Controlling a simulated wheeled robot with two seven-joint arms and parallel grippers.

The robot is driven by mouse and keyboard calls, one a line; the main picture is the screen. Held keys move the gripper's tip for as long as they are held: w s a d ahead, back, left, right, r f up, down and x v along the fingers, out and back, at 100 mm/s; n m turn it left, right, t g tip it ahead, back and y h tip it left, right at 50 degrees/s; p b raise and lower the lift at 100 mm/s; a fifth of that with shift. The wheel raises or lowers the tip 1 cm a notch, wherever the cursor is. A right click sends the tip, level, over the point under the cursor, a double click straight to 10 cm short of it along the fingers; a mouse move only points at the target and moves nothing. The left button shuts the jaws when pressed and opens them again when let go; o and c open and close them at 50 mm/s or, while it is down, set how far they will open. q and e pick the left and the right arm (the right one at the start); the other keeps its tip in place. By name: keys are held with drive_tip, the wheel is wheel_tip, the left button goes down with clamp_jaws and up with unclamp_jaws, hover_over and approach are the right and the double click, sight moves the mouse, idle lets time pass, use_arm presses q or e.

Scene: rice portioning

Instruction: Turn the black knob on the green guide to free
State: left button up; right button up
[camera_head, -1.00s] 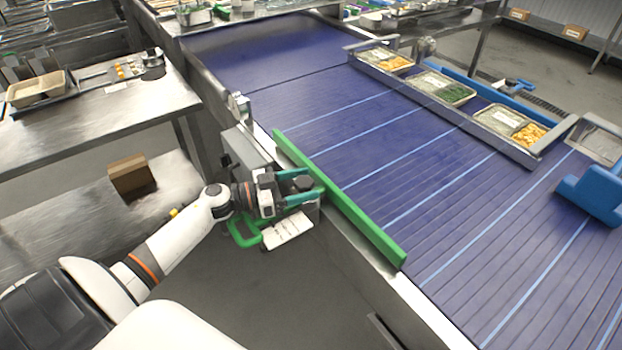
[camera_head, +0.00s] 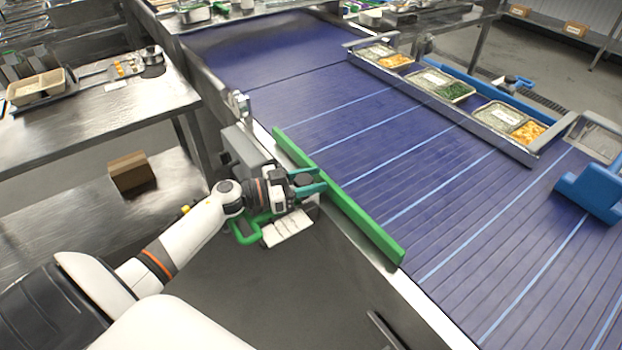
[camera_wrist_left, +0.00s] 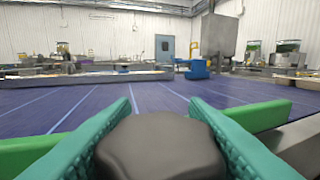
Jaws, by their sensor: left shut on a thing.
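The green guide (camera_head: 361,219) is a long bar along the near edge of the blue conveyor. The black knob (camera_head: 303,180) sits beside the guide's near side. In the left wrist view the knob (camera_wrist_left: 162,148) is large and dark, between the two teal fingers. My left gripper (camera_head: 312,183) is shut on the knob, one finger on each side. The guide also shows in the left wrist view (camera_wrist_left: 258,115), behind the fingers. A white card with print (camera_head: 287,228) hangs below the gripper; its text is too small to read. My right gripper is not in view.
The blue conveyor (camera_head: 400,170) spreads beyond the guide, its middle clear. Trays of food (camera_head: 440,85) stand in a metal channel at its far side. A grey box (camera_head: 246,148) is fixed near the knob. A steel table (camera_head: 150,95) stands at left.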

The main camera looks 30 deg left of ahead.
use_arm(q)
drive_tip(key=n+t+y+p, duration=0.1)
drive_tip(key=p, duration=0.1)
drive_tip(key=n+t+y+p, duration=0.1)
drive_tip(key=y+p, duration=0.1)
drive_tip(key=n+y+p, duration=0.1)
drive_tip(key=p, duration=0.1)
drive_tip(key=shift+w+a+r+n+t+y, duration=0.1)
drive_tip(key=shift+a+r+n+t+y, duration=0.1)
drive_tip(key=shift+r+n+t+y, duration=0.2)
drive_tip(key=y, duration=0.1)
drive_tip(key=n+t+y+p, duration=0.1)
drive_tip(key=shift+a+f+n+y, duration=0.1)
drive_tip(key=shift+f+n+y, duration=0.2)
drive_tip(key=shift+y, duration=0.1)
drive_tip(key=shift+n+y, duration=0.5)
drive_tip(key=shift+y, duration=0.1)
drive_tip(key=shift+w+a+f+n+y, duration=0.1)
drive_tip(key=shift+a+n+y, duration=0.1)
drive_tip(key=shift+n+y, duration=0.8)
drive_tip(key=n+y, duration=0.1)
drive_tip(key=y, duration=0.2)
drive_tip(key=shift+a+f+b, duration=0.1)
drive_tip(key=shift+a+b, duration=0.05)
drive_tip(key=shift+b, duration=0.15)
drive_tip(key=shift+a+n+y, duration=0.1)
drive_tip(key=shift+n+y, duration=0.4)
drive_tip(key=shift+y, duration=0.3)
drive_tip(key=shift+b, duration=0.3)
